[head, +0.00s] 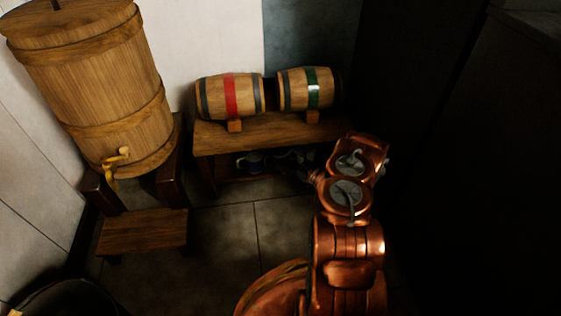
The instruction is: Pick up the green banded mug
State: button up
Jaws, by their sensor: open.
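Several small dark mug-like shapes (250,160) stand in deep shadow beneath the wooden bench. I cannot tell which of them, if any, has a green band. My copper arm reaches from the bottom of the picture towards the bench's right end. My gripper (304,170) is a dim grey shape pointing left at the bench's lower front, close to the right-hand shapes. It is open. The arm and shadow partly hide it, and I cannot tell whether it touches anything.
On the bench (222,139) lie a red-banded keg (231,95) and a green-banded keg (313,88). A large wooden barrel (95,85) with a brass tap (118,158) stands left, above a low wooden step (143,231). Tiled floor (226,233) is clear before the bench. A dark wall bounds the right.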

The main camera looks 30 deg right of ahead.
aim_at(279, 151)
jog(key=shift+w+a+f+b, duration=0.1)
jog(key=shift+w+a+b, duration=0.1)
jog(key=shift+w+b, duration=0.45)
jog(key=shift+r+b+x, duration=0.15)
jog(key=shift+b+x, duration=0.4)
jog(key=shift+x, duration=0.35)
jog(key=shift+r+b+x, duration=0.15)
jog(key=shift+b+x, duration=0.35)
jog(key=shift+x, duration=0.4)
jog(key=shift+d, duration=0.15)
jog(key=shift+c, duration=0.4)
jog(key=c, duration=1.1)
jog(key=shift+r, duration=0.1)
